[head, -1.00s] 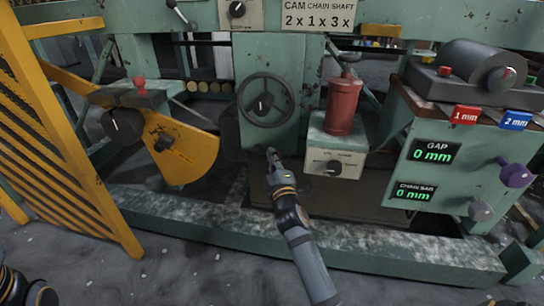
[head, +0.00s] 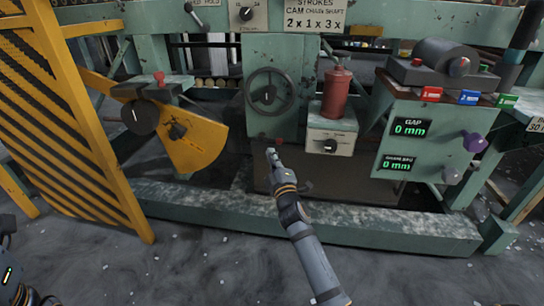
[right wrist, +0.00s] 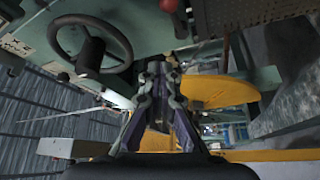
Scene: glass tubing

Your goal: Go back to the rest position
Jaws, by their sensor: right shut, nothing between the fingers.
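My right gripper (head: 271,152) reaches up from the bottom of the head view and stands in front of the green machine, below the handwheel (head: 269,92). It is shut with nothing in it. In the right wrist view the gripper (right wrist: 158,68) points away from the camera with its fingers together, and the handwheel (right wrist: 90,42) shows at upper left. Part of my left arm shows at the lower left edge of the head view; its gripper cannot be made out.
A yellow striped guard (head: 75,130) stands at left, beside a yellow quadrant plate (head: 195,143). A red cylinder (head: 337,93) stands on a dial box (head: 331,137). At right is a panel (head: 425,140) reading GAP 0 mm. The floor (head: 200,255) in front is clear except for small scraps.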

